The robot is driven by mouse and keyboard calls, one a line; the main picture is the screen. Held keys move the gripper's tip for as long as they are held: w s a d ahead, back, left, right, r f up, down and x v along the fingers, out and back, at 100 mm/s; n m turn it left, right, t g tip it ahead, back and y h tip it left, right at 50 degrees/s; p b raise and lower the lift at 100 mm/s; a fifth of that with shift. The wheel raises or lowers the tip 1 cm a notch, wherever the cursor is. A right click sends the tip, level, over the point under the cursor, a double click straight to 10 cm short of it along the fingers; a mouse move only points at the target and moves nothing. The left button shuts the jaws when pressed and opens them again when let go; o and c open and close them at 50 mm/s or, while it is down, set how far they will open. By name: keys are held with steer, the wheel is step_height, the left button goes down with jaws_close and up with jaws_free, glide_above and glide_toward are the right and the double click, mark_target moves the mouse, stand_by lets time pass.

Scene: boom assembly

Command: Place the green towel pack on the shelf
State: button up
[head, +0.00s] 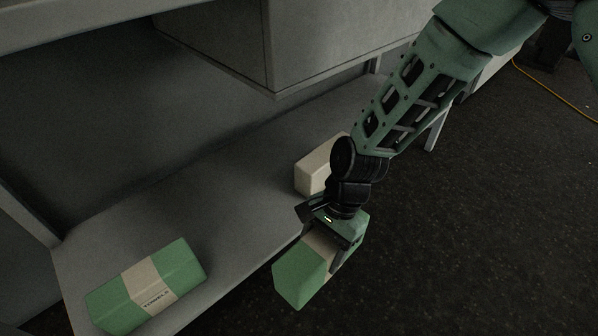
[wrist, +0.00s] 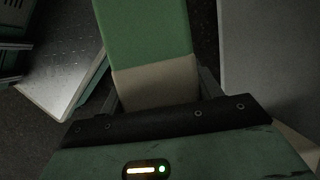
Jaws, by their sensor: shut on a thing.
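My gripper (head: 334,240) is shut on a green towel pack (head: 299,277) with a beige band. It holds the pack beside the shelf's front edge, with dark floor showing below and to the right. In the wrist view the held pack (wrist: 145,32) sticks out ahead of the gripper (wrist: 157,95), whose fingers are at its beige band. The grey shelf (head: 235,170) is the low surface to the left. A second green pack (head: 182,267) with a beige, lettered band lies on the shelf at the lower left.
A beige box-shaped pack (head: 314,170) stands on the shelf behind my gripper, partly hidden by my wrist. A grey cabinet (head: 215,47) overhangs the shelf's back. Bare shelf lies between the two packs on it. A yellow cable (head: 550,88) lies on the floor at right.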

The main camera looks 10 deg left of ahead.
steer(key=shift+s+a+f+b, duration=0.4)
steer(key=shift+a+f+b, duration=0.1)
steer(key=shift+f+b, duration=0.15)
steer(key=shift+s+a+f+b, duration=0.4)
steer(key=shift+a+f+b, duration=0.1)
steer(key=shift+f, duration=0.1)
steer(key=shift+w+a, duration=0.15)
steer(key=shift+a, duration=0.1)
steer(key=shift+m, duration=0.3)
steer(key=w+a+f+b, duration=0.1)
steer(key=w+a+b, duration=0.2)
steer(key=a+b, duration=0.1)
steer(key=w+a+f+b, duration=0.1)
steer(key=w+a+b, duration=0.3)
steer(key=a, duration=0.1)
steer(key=w+a+f+b, duration=0.1)
steer(key=w+a+b, duration=0.3)
steer(key=shift+w+a+f, duration=0.1)
steer(key=shift+a+f, duration=0.05)
steer(key=shift+f, duration=0.15)
steer(key=shift+r, duration=0.15)
steer(key=o, duration=1.3)
